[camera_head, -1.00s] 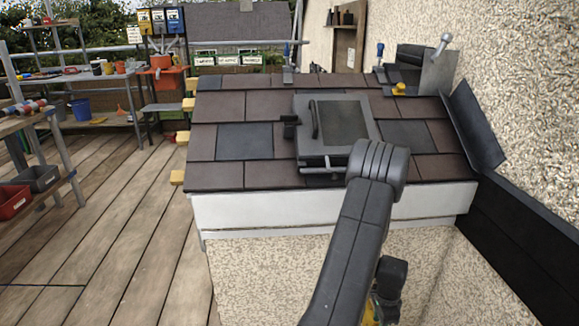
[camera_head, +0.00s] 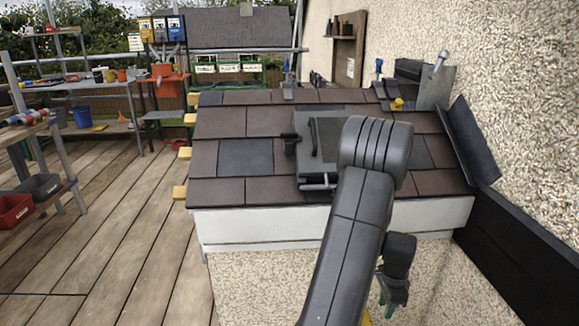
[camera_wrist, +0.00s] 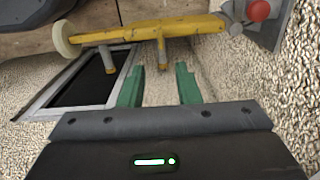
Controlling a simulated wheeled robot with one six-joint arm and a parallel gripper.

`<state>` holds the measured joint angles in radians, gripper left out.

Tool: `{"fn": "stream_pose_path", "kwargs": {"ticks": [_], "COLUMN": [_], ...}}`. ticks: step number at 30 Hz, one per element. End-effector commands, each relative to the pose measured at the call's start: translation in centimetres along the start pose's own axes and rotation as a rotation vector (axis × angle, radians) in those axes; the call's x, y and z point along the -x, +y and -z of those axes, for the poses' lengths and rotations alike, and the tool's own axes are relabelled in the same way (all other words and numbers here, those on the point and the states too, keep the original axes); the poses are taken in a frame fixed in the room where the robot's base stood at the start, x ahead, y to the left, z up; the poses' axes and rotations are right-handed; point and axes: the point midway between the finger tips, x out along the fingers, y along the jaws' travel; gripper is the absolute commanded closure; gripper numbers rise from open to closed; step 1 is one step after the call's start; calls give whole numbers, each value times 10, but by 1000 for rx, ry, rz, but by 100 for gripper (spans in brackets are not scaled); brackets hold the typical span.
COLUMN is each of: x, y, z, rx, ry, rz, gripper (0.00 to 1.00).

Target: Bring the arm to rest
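My arm reaches up from the bottom of the head view, its dark rounded elbow in front of the roof and its forearm folded down towards me. My gripper (camera_head: 384,302) hangs low at the right of the upper arm, in front of the pebbled wall below the eave; its green fingers are partly hidden. In the wrist view, the two green fingers of my gripper (camera_wrist: 158,82) stand apart with nothing between them. A yellow bar (camera_wrist: 185,28) with a pale round end lies beyond the fingertips; I cannot tell how far away it is.
The small roof has brown and dark slates (camera_head: 245,157) and a grey roof window (camera_head: 320,130), partly hidden by my arm. A rough wall (camera_head: 520,100) closes the right side. Shelves and a workbench (camera_head: 90,80) stand at left. The plank floor (camera_head: 110,230) is clear at left.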

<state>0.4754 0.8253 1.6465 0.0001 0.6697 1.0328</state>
Motion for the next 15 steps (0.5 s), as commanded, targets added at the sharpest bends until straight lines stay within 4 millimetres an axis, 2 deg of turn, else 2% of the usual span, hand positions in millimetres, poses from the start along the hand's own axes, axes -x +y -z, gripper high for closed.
{"fn": "stream_pose_path", "kwargs": {"ticks": [1, 3, 15], "x": [-3, -23, -104], "y": [1, 1, 0], "z": [0, -1, 0], "rx": [0, 0, 1], "ry": [-2, -3, -2], "rz": [-3, -5, -3], "gripper": [70, 70, 70]}}
